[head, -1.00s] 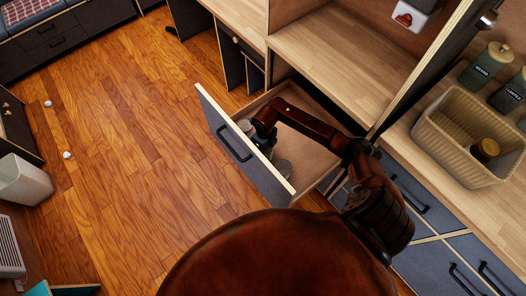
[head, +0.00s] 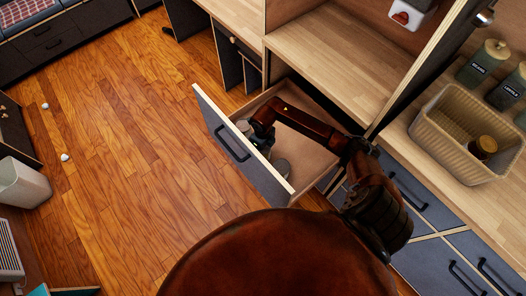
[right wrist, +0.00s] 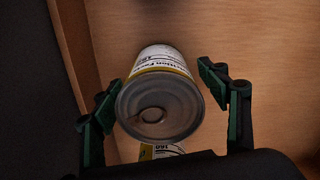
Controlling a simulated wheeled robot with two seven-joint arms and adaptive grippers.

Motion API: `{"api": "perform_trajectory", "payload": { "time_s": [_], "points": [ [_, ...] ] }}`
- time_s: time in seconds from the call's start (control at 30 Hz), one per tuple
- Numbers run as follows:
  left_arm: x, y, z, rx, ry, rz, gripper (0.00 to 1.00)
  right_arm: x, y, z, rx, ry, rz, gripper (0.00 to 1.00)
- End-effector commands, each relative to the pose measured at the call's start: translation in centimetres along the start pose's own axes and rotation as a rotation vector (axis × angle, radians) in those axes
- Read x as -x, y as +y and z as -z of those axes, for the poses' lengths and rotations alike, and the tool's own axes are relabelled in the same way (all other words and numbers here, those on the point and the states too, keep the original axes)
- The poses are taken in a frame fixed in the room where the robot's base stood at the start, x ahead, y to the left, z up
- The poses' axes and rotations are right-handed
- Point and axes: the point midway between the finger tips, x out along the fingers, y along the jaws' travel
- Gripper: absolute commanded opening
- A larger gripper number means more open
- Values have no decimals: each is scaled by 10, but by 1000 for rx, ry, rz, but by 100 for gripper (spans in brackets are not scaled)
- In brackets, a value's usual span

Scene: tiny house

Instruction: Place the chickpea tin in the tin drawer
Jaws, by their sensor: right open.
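The tin drawer (head: 240,155) is pulled open, and my right arm reaches down into it. In the right wrist view, a tin (right wrist: 160,105) with a grey ring-pull lid and a white and yellow label is between the fingers of my right gripper (right wrist: 165,110). The gripper is open, with gaps on both sides of the tin. The label's name cannot be read. Part of another label (right wrist: 162,150) shows below it. My left gripper is out of view.
The drawer's side wall (right wrist: 68,50) is close to the left finger. A wooden counter (head: 335,60) is above and behind the drawer. A wicker basket (head: 445,135) holding a jar stands on the right counter. The wooden floor (head: 130,170) at left is mostly clear.

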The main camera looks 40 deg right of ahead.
Motion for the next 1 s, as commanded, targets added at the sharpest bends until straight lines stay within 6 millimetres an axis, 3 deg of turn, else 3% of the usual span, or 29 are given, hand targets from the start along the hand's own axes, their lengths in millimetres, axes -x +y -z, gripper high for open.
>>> {"api": "perform_trajectory", "payload": {
  "time_s": [0.4,0.6,0.8,1.0],
  "points": [
    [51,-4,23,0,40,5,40,78,-1,-2,1,-6,3,68],
    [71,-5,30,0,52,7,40,108,0,-1,0,-4,1,68],
    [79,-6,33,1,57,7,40,121,0,0,0,-2,1,68],
    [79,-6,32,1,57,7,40,122,0,0,0,-1,0,68]
  ]
}}
